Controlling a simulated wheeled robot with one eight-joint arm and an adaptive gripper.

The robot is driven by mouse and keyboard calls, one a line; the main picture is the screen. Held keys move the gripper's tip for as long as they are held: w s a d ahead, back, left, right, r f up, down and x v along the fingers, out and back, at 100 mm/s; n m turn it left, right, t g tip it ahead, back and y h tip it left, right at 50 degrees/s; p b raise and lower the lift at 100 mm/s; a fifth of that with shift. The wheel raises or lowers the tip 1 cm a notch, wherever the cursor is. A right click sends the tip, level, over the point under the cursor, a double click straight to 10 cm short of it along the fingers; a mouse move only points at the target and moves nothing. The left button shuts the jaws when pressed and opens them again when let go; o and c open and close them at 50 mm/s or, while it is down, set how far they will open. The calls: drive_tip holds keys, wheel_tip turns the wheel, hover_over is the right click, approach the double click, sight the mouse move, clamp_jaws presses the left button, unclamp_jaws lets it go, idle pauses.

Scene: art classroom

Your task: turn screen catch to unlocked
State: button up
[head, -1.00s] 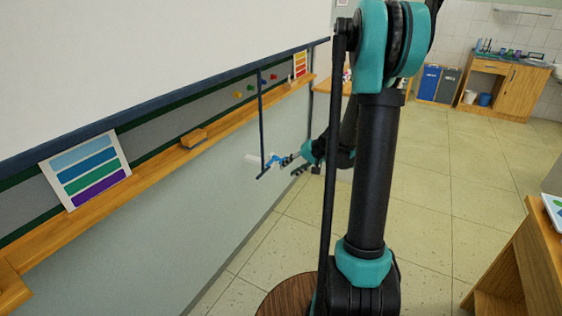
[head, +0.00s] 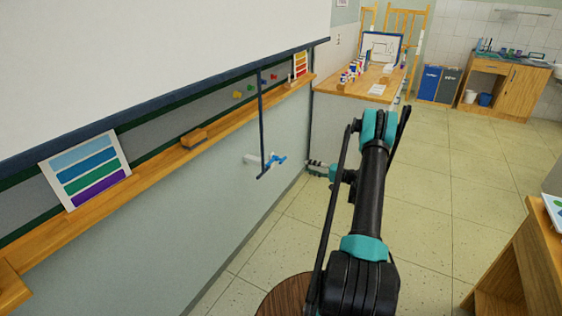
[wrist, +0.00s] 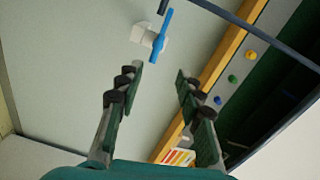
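The screen catch is a small blue lever (head: 277,160) on a white mount (head: 252,159), on the pale wall below the screen. In the wrist view the blue lever (wrist: 162,30) and white mount (wrist: 141,35) are ahead of the fingertips, near the top. The lever lies at a slant along the mount's edge. My gripper (head: 316,165) is to the right of the catch in the head view, apart from it. In the wrist view my gripper (wrist: 157,76) has its two fingers spread wide with nothing between them. No label for locked or unlocked is readable.
A dark blue pull bar (head: 262,125) hangs from the screen (head: 150,60) close beside the catch. A wooden ledge (head: 150,169) holding an eraser (head: 194,138) runs above it. A paint table (head: 345,87) stands beyond my arm.

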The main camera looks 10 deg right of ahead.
sight(281, 160)
drive_tip(key=shift+y, duration=0.3)
drive_tip(key=x, duration=1.1)
drive_tip(key=f+x, duration=0.1)
drive_tip(key=x, duration=0.4)
drive_tip(key=shift+w, duration=0.5)
drive_tip(key=shift+c, duration=0.4)
clamp_jaws()
